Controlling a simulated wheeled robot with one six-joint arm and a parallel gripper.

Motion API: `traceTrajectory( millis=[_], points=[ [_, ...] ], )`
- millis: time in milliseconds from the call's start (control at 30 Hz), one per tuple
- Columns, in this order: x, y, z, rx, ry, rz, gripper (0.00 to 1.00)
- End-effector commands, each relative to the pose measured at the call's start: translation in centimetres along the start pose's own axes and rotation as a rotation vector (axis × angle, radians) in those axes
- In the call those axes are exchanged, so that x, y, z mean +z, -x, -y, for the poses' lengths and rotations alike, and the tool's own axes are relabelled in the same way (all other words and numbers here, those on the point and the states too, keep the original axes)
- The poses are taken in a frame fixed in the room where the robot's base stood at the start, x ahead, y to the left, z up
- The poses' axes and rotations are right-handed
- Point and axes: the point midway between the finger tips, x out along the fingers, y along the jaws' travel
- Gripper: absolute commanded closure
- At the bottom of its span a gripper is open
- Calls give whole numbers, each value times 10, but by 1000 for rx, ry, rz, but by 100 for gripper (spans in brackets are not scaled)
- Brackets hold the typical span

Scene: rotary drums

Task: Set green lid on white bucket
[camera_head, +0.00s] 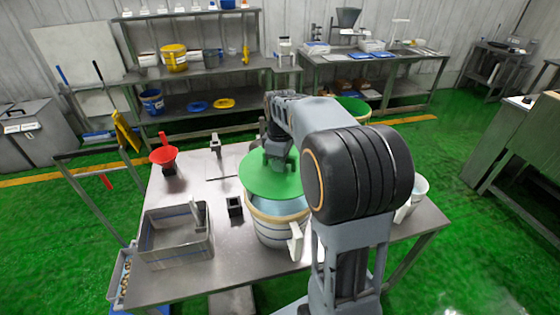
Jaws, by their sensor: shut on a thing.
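The green lid (258,181) is a flat round disc over the white bucket (268,231). It sits off-centre toward the back left of the bucket's top, and the front of the opening shows bluish contents. I cannot tell whether the lid touches the rim. The white bucket stands upright on the metal table, with bands around its side. My gripper (277,167) is above the lid and shut on it, near its back right part. My arm hides the right side of the lid and bucket, and the fingertips are hard to see.
Another green-topped bucket (354,107) is behind my arm.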

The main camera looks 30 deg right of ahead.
Motion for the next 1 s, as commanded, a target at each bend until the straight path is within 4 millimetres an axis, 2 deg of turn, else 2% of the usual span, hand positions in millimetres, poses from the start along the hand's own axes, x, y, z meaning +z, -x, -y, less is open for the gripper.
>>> traceTrajectory(
  millis=[267,800,1000],
  points=[
    [3,-7,0,-1,-2,0,100],
    [3,-50,-1,0,-3,0,100],
    [3,-58,-1,0,-3,-1,100]
  ],
)
